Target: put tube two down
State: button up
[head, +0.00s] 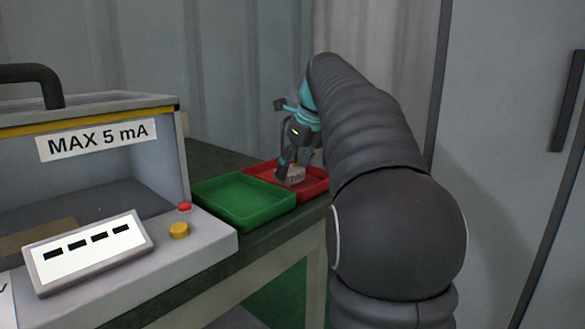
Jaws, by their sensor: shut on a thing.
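My gripper (290,170) is at the far end of the table, over the red tray (318,187). It points down and is shut on a small pale thing, tube two (297,177), whose label is too small and blurred to read clearly. The tube is at the red tray, partly hidden by the fingers. I cannot tell whether it touches the tray floor.
A green tray (243,201) stands empty beside the red one, nearer to me. On the left is a tester box (100,180) marked "MAX 5 mA", with a red button (184,207) and a yellow button (179,230). A grey cabinet (510,130) stands on the right.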

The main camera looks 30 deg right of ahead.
jog(key=shift+f, duration=0.1)
jog(key=o, duration=1.3)
jog(key=p+v, duration=0.3)
jog(key=v, duration=0.9)
jog(key=shift+p, duration=0.3)
